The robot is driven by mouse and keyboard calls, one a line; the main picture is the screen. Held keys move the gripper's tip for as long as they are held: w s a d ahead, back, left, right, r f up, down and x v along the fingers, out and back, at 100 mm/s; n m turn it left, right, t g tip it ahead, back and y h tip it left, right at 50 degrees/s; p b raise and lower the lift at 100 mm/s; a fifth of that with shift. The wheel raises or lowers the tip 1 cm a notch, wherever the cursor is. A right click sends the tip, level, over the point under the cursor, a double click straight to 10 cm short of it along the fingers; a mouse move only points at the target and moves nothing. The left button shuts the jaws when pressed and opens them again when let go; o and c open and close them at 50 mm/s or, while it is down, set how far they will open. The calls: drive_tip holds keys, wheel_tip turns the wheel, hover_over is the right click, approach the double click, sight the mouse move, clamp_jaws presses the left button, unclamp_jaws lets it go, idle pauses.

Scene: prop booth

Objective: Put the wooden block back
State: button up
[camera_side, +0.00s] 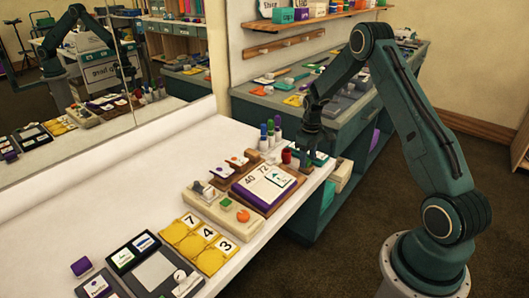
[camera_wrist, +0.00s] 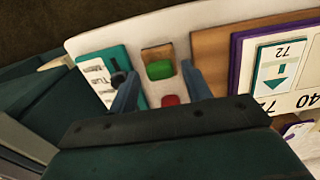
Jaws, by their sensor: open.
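My gripper (camera_side: 308,142) is over the far right end of the white counter, pointing down. In the wrist view its two fingers (camera_wrist: 152,72) are apart. Between and just beyond them is a small brown wooden block (camera_wrist: 152,53) with a green piece (camera_wrist: 160,70) over its near part. A red piece (camera_wrist: 171,100) shows nearer my palm, between the fingers. I cannot tell whether the fingers touch anything. In the side view the brown block is not clear behind my gripper; a red item (camera_side: 286,156) stands just left of it.
A teal-edged card (camera_wrist: 95,75) lies by the left finger. A wooden board with a purple-edged number panel (camera_side: 264,186) lies nearby. Several coloured markers (camera_side: 270,135) stand behind. A tan tray (camera_side: 218,209) and yellow numbered pouches (camera_side: 187,243) lie toward the front. The counter's back left is clear.

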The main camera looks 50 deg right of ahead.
wheel_tip(320, 180, up, 10)
idle(0.5)
drive_tip(key=shift+r, duration=0.1)
idle(0.4)
drive_tip(key=s+a+r+t, duration=0.1)
drive_tip(key=s+a+r, duration=0.3)
drive_tip(key=a+r, duration=0.45)
drive_tip(key=s+a+r+t, duration=0.1)
drive_tip(key=s+a+r, duration=0.3)
drive_tip(key=a+r, duration=0.45)
drive_tip(key=s+a+r+t, duration=0.1)
drive_tip(key=s+a, duration=0.4)
drive_tip(key=s, duration=0.3)
drive_tip(key=s+a+r+t, duration=0.2)
drive_tip(key=s+a, duration=0.3)
drive_tip(key=s, duration=0.4)
drive_tip(key=shift+a+t, duration=0.3)
drive_tip(key=shift+a, duration=0.1)
